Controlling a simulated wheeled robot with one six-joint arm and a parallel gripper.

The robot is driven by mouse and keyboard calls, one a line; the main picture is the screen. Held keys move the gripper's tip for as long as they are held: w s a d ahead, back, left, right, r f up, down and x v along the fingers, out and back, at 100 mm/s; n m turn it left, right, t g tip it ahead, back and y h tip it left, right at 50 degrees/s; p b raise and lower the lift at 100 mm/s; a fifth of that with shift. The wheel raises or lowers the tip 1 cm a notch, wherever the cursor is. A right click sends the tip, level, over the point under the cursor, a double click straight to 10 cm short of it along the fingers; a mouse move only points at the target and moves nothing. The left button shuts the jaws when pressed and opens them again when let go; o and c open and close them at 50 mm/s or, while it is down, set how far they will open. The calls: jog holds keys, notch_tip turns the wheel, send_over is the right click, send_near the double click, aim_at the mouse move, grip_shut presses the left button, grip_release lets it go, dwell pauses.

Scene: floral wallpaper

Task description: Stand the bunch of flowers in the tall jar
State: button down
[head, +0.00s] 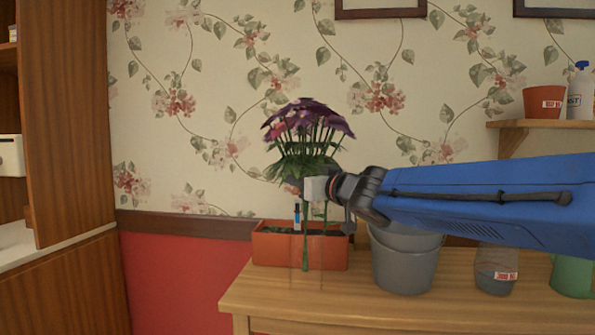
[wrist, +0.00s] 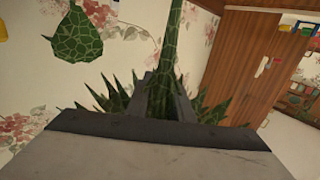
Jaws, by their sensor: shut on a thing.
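The bunch of flowers (head: 308,128) has purple and pink heads above green leaves, with long green stems hanging roughly upright below. My gripper (head: 308,187) is shut on the bunch, just under the leaves. In the wrist view a thick green stem stands between my gripper's fingers (wrist: 165,98), with spiky leaves on both sides. A faint, clear, tall jar (head: 297,277) stands near the table's left front. The lower stems overlap the jar's outline; I cannot tell for certain whether they are inside it or in front of it.
An orange planter box (head: 268,249) stands just behind the jar. Grey buckets (head: 404,268), a glass pot (head: 494,276) and a green pot (head: 571,275) stand to the right on the wooden table (head: 370,315). A shelf (head: 540,124) is at upper right.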

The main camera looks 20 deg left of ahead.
jog(key=shift+f, duration=2.25)
jog(key=c, duration=1.5)
grip_release()
jog(key=v, duration=1.7)
jog(key=shift+s+d, duration=0.1)
jog(key=shift+d, duration=0.1)
jog(key=shift+f, duration=0.1)
